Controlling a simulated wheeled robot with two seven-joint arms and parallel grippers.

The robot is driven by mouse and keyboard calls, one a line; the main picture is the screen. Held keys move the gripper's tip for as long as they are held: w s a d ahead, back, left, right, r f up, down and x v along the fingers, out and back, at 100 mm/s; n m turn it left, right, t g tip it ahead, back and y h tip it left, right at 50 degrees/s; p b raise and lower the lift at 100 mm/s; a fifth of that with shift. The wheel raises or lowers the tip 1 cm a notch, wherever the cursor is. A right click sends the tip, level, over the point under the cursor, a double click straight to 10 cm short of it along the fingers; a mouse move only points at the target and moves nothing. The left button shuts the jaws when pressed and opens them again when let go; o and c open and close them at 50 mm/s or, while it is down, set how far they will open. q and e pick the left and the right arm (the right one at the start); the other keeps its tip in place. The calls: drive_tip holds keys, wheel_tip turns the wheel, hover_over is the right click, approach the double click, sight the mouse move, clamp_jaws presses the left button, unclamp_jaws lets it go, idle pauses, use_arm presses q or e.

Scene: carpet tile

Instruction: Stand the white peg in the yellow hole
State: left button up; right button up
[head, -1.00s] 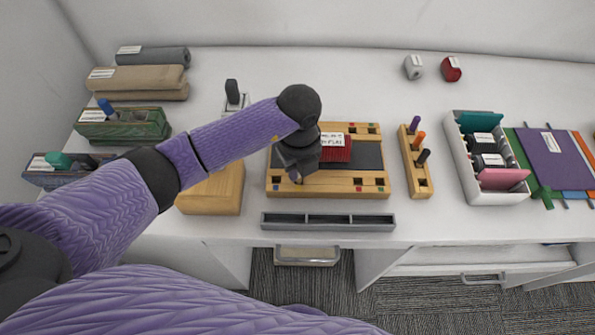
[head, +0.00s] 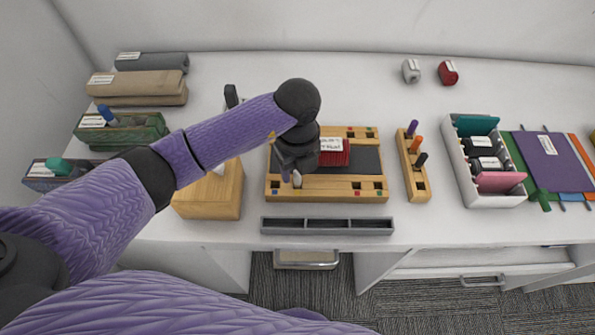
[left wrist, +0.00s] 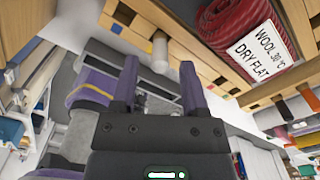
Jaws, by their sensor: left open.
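The white peg (head: 297,179) stands upright at the front row of the wooden board (head: 325,182), left of centre. In the left wrist view the white peg (left wrist: 160,52) shows beside a small yellow mark (left wrist: 149,47), with its lower end at the hole there; how deep it sits I cannot tell. My left gripper (head: 291,175) is over the board's front left. In the left wrist view its two purple fingers (left wrist: 160,78) are spread, with nothing between them, and the peg appears beyond the tips. My right gripper is not in view.
A red folded cloth (head: 334,157) with a label lies on the board. A wooden strip (head: 408,172) with purple, orange and black pegs stands to the right. A grey tray (head: 327,226) lies in front. A wooden block (head: 212,195) is at left, a white organizer (head: 497,199) at right.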

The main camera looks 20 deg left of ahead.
use_arm(q)
wheel_tip(320, 180, up, 9)
drive_tip(key=p, duration=0.1)
idle(0.3)
